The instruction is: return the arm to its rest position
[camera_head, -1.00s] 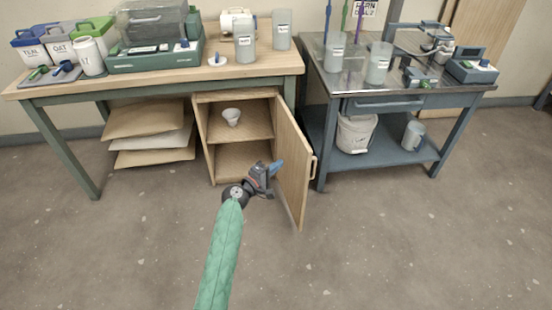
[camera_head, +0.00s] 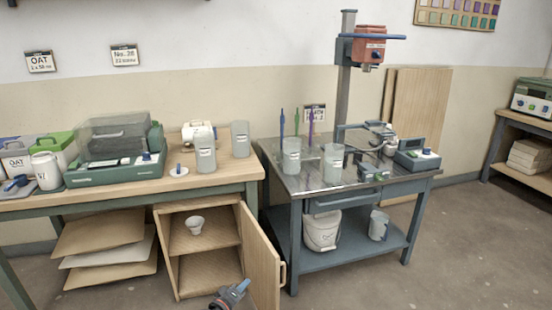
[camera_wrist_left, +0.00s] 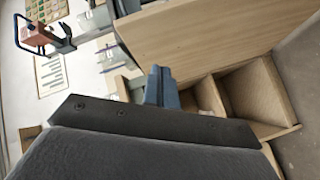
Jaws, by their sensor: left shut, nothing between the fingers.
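My left gripper (camera_head: 236,291) is at the bottom of the head view, low in front of the open wooden cabinet (camera_head: 184,262). Its blue fingers are together and hold nothing; they also show in the left wrist view (camera_wrist_left: 161,88). The cabinet door (camera_head: 261,257) stands open just right of the gripper. In the head view I cannot tell whether the gripper touches the door. Most of the left arm is below the picture. My right gripper is not in view.
A white funnel (camera_head: 195,225) sits on the cabinet shelf. A wooden bench (camera_head: 215,184) with containers is above. A metal-topped table (camera_head: 345,188) stands to the right, with a white bucket (camera_head: 322,230) on its lower shelf. Open floor (camera_head: 465,240) lies at the right.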

